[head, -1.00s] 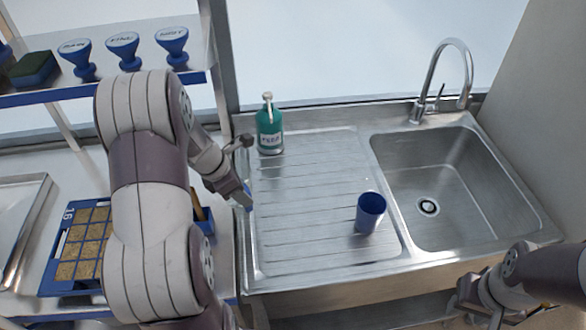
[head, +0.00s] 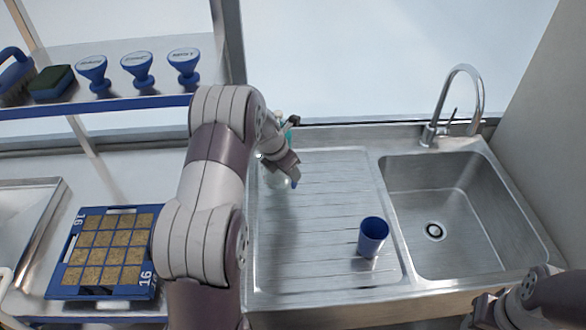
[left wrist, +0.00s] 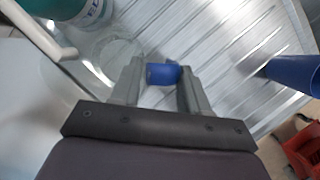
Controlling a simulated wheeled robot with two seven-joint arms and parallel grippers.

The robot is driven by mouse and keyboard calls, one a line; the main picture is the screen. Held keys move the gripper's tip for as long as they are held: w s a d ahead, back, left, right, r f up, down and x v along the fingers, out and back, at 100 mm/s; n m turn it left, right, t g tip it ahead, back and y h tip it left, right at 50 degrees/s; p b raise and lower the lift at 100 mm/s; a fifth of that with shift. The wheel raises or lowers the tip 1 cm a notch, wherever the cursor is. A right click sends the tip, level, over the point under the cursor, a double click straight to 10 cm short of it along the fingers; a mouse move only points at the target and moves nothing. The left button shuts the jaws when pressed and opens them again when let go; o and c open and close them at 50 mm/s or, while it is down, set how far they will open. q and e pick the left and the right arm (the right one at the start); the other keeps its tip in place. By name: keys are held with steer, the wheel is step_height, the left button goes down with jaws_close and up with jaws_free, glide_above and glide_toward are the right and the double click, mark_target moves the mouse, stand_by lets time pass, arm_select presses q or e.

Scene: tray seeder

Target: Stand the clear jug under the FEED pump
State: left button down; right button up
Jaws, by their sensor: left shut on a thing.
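The FEED pump bottle is teal with a white nozzle. In the head view only a teal sliver (head: 287,130) shows behind my left arm; the left wrist view shows its base and label (left wrist: 92,12) and the nozzle (left wrist: 45,38). My left gripper (left wrist: 162,76) is shut on the blue handle of the clear jug (left wrist: 118,50), whose faint round outline shows beside the nozzle tip. I cannot tell whether the jug is directly under the nozzle or touches the drainer. In the head view my left gripper (head: 293,176) is at the drainer's back left. My right gripper (head: 484,312) is partly visible at lower right.
A blue cup (head: 372,236) stands on the ribbed drainer (head: 325,265), left of the sink basin (head: 440,190). A seed tray (head: 62,285) lies on the left bench. Stamps (head: 138,68) and a sponge stand on the shelf.

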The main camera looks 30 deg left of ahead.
arm_select(q)
steer(key=shift+w+d+r, duration=0.1)
steer(key=shift+w+d, duration=0.1)
steer(key=shift+w, duration=0.7)
steer(key=shift+w+f+p, duration=0.1)
steer(key=shift+f+p, duration=0.3)
steer(key=shift+f, duration=1.45)
steer(key=c, duration=0.6)
jaws_free()
steer(key=shift+f, duration=0.15)
steer(key=shift+o, duration=0.2)
